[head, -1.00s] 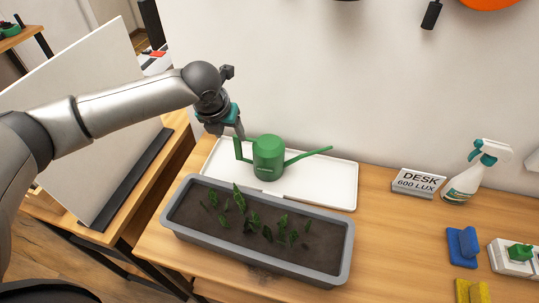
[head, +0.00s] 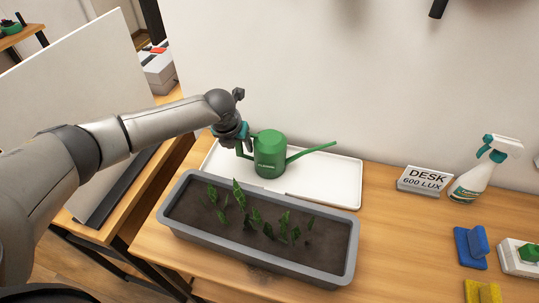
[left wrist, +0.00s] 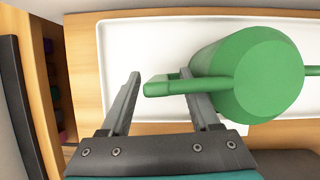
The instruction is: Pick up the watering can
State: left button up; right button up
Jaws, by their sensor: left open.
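The green watering can (head: 270,155) stands upright on a white tray (head: 330,183), its spout pointing right and its handle on the left. In the head view, my left gripper (head: 239,148) is at the handle side, and its fingers are largely hidden there. In the left wrist view, my left gripper (left wrist: 161,76) is open. The outer end of the can's handle (left wrist: 158,89) lies between its two fingers, and the handle's top bar crosses over the right finger. The can's body (left wrist: 262,75) is just right of the fingers. My right gripper is not in view.
A grey planter (head: 349,262) with soil and small plants sits in front of the tray. A desk sign (head: 424,181), spray bottle (head: 484,172), blue brush (head: 471,246) and yellow sponge (head: 483,292) are on the right. A white panel (head: 60,110) stands at left. Desk between planter and sign is clear.

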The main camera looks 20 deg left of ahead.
pick_arm(q)
jog(key=shift+c, duration=0.4)
grip_shut()
dwell(0.9)
jog(key=shift+w+r, duration=0.1)
